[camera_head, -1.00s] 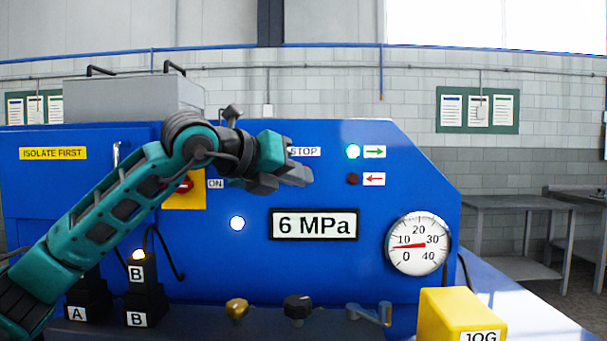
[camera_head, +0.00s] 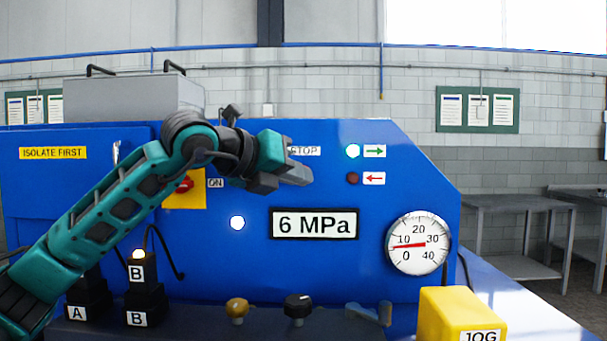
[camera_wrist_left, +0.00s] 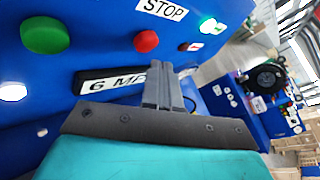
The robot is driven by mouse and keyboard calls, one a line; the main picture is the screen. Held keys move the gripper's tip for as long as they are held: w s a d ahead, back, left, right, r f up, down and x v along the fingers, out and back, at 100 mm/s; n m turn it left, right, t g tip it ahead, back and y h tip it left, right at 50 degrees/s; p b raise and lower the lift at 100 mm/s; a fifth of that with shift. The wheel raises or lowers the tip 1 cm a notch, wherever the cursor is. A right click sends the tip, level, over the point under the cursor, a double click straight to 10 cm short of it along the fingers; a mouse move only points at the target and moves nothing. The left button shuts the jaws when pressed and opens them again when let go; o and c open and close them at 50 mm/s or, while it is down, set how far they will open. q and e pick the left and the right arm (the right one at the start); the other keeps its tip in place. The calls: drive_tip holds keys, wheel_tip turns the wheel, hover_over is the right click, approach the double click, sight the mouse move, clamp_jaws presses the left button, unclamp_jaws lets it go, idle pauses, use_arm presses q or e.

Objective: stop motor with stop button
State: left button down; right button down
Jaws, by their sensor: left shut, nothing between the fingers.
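The red stop button (camera_wrist_left: 146,41) shows in the left wrist view below the STOP label (camera_wrist_left: 162,9). In the head view my gripper hides it, and only part of the STOP label (camera_head: 304,151) shows. My left gripper (camera_head: 298,175) is shut and empty in front of the blue panel (camera_head: 330,270). In the left wrist view its fingertips (camera_wrist_left: 162,66) are just below the red button in the picture, with a visible gap. A large green button (camera_wrist_left: 45,35) is to the left. My right gripper is not in view.
A lit green lamp (camera_head: 353,151) is beside the green arrow label. The pressure gauge (camera_head: 418,244) is at the right, above a yellow JOG box (camera_head: 461,314). A red switch (camera_head: 184,184), knobs (camera_head: 298,306) and a crank (camera_head: 370,313) are nearby.

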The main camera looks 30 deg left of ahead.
use_arm(q)
drive_tip(key=shift+w, duration=0.1)
idle(0.7)
drive_tip(key=shift+w+a, duration=0.2)
drive_tip(key=shift+w, duration=0.1)
drive_tip(key=shift+w+a, duration=0.2)
drive_tip(key=shift+w, duration=0.2)
idle(1.0)
drive_tip(key=shift+s, duration=0.1)
drive_tip(key=shift+s+d+b, duration=0.3)
drive_tip(key=shift+s+d, duration=0.1)
drive_tip(key=shift+s, duration=0.3)
drive_tip(key=shift+s, duration=0.1)
drive_tip(key=shift+s+d+b, duration=0.35)
drive_tip(key=shift+s, duration=0.35)
drive_tip(key=shift+s+d+b, duration=0.3)
drive_tip(key=shift+s+d, duration=0.05)
drive_tip(key=shift+s, duration=0.4)
drive_tip(key=shift+s+d+b, duration=0.35)
drive_tip(key=shift+s, duration=0.35)
